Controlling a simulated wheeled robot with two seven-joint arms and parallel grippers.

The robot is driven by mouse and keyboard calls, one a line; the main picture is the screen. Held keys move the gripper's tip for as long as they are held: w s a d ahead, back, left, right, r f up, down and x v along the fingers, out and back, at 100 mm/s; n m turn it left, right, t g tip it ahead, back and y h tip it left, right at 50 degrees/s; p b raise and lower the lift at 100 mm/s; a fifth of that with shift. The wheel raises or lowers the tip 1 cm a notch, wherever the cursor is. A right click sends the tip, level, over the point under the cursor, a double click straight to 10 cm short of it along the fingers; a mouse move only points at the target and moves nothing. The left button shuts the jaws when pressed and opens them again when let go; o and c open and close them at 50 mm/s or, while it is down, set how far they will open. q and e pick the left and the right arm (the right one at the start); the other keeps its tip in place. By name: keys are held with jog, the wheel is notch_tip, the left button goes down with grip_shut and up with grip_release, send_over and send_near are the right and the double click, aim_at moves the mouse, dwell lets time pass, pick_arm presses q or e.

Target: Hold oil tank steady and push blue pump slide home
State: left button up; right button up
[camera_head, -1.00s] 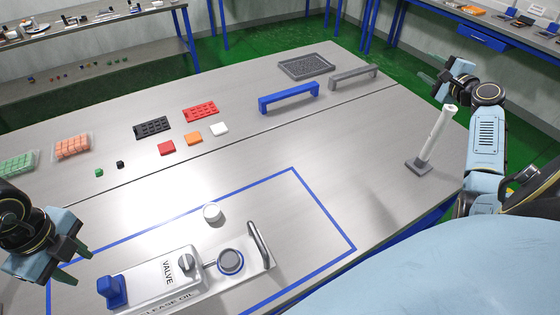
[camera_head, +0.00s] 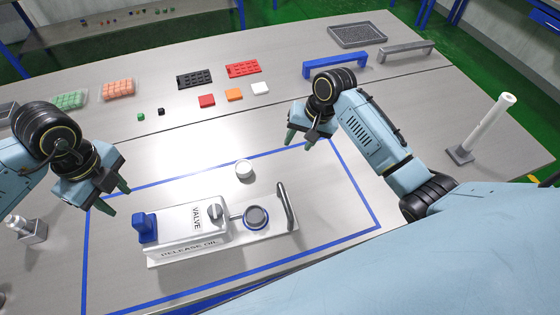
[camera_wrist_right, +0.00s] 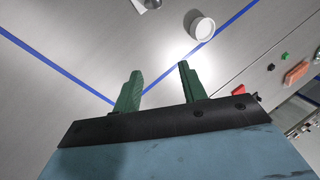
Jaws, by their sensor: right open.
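The oil tank (camera_head: 180,228) is a white box labelled VALVE and RELEASE OIL, inside the blue taped rectangle in the head view. The blue pump slide (camera_head: 146,226) sits at its left end. A grey knob (camera_head: 215,212), a round blue-ringed port (camera_head: 256,217) and an upright handle (camera_head: 286,205) are to the right. My left gripper (camera_head: 118,201) hangs open and empty, above and left of the blue slide. My right gripper (camera_head: 298,142) is open and empty, above and behind the handle; its green fingers show apart in the right wrist view (camera_wrist_right: 158,88).
A white round cap (camera_head: 244,169) stands behind the tank; it also shows in the right wrist view (camera_wrist_right: 202,28). Coloured blocks and trays (camera_head: 243,68) lie further back. A blue handle bar (camera_head: 335,63) and a white post (camera_head: 485,128) stand to the right.

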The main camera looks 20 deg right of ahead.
aim_at(280, 190)
jog(key=s+a+n+h, duration=0.1)
jog(key=a, duration=0.1)
jog(key=s+a+n+g+h, duration=0.1)
jog(key=s+a, duration=0.1)
jog(key=a, duration=0.1)
jog(key=s+a+n+h, duration=0.1)
jog(key=a, duration=0.1)
jog(key=shift+s+a+f+n+g, duration=0.15)
jog(key=shift+a+f+n+g, duration=0.05)
jog(key=shift+n+g, duration=0.2)
jog(key=shift+a+f, duration=0.1)
jog(key=shift+f, duration=0.1)
notch_tip(280, 190, down, 13)
jog(key=shift+r, duration=0.1)
grip_shut()
dwell(0.9)
pick_arm(q)
jog(key=o, duration=0.4)
